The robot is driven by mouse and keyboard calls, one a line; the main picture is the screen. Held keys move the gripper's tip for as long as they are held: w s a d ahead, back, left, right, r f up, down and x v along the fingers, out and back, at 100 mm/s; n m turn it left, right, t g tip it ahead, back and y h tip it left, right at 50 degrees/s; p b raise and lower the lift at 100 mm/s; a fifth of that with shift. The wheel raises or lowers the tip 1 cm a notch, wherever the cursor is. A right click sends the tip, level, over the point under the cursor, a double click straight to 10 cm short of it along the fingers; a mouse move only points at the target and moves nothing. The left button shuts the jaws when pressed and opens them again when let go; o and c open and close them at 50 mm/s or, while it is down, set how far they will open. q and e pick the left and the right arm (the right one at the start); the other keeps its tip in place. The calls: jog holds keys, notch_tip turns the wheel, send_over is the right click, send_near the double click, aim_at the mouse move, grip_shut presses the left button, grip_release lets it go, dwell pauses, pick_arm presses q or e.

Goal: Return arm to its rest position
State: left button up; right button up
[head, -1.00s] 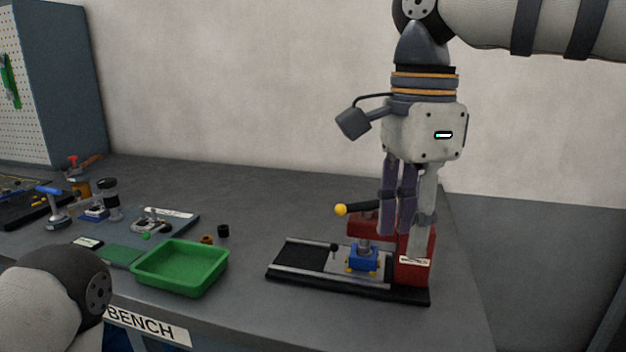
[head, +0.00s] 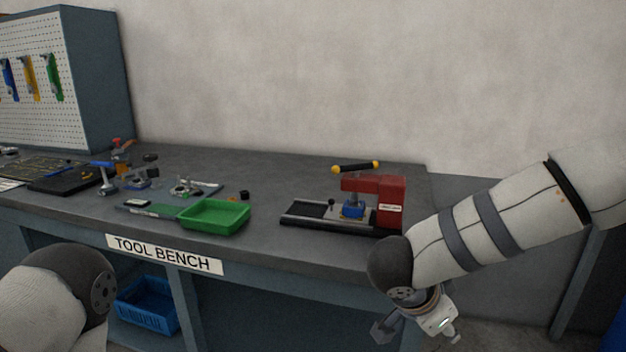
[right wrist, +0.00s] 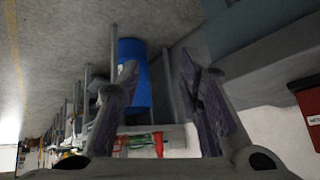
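My right arm (head: 470,235) hangs lowered in front of the bench's right end in the head view. Its wrist and hand (head: 437,322) show below the elbow joint, at the bottom edge of the picture, partly hidden by the arm. In the right wrist view the right gripper's (right wrist: 160,72) two fingers are spread apart with nothing held between them. Of my left arm only a rounded joint (head: 75,280) shows at the lower left of the head view; the left gripper is out of view.
The bench (head: 270,180) carries a red press (head: 388,200) on a black base, a green tray (head: 215,230) and several small tools at left. A blue crate (head: 148,305) sits beneath. The right wrist view shows a blue barrel (right wrist: 137,90) beyond the fingers.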

jog(key=s+f+n+y, duration=0.2)
jog(key=s+f+n, duration=0.2)
jog(key=s+f, duration=0.4)
jog(key=s+f+n+y, duration=0.2)
jog(key=s+f+n, duration=0.35)
jog(key=f, duration=0.45)
jog(key=s+f+n+g+y, duration=0.1)
jog(key=s+f+n+g, duration=0.1)
jog(key=s, duration=0.9)
jog(key=s+d+f+n+g+y, duration=0.1)
jog(key=s+f+g, duration=0.1)
jog(key=s, duration=1)
jog(key=shift+s+d+n+g, duration=0.2)
jog(key=shift+s+n+g, duration=0.15)
jog(key=shift+g, duration=0.45)
jog(key=shift+w, duration=0.1)
